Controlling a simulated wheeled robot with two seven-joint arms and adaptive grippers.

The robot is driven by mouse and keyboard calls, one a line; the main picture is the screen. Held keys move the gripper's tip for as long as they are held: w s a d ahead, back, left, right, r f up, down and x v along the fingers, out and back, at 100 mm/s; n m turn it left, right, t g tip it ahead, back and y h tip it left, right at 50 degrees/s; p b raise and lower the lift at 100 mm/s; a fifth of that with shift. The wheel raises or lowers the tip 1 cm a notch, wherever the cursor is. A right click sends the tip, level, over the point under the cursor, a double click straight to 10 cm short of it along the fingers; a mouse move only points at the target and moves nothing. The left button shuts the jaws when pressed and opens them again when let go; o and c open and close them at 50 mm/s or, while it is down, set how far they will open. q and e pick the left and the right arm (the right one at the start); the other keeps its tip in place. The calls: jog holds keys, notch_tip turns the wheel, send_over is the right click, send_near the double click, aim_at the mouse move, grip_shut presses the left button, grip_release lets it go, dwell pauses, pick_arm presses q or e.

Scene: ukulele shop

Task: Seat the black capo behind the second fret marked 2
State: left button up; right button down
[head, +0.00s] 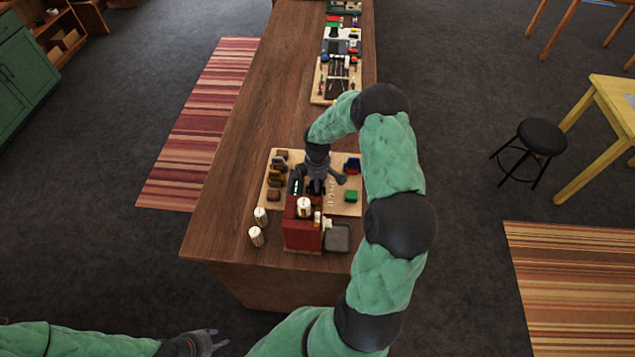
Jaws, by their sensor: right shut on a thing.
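My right gripper (318,187) points down over the light wooden board (350,208) on the counter. It is shut on a small dark thing that seems to be the black capo, mostly hidden by the fingers. The dark neck piece (295,185) with pale marks lies just left of the gripper, behind a red block (303,236). The frets and the mark 2 are too small to read, and I cannot tell whether the held thing touches the neck. My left gripper (216,340) is open and empty, low at the picture's bottom, away from the counter.
The counter (245,170) is clear at left.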

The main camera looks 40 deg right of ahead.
jog(key=shift+f+b, duration=0.35)
jog(key=shift+f, duration=0.15)
jog(key=c, duration=1.4)
grip_release()
jog(key=shift+r, duration=0.15)
jog(key=shift+r+p, duration=3.4)
jog(key=shift+r, duration=2)
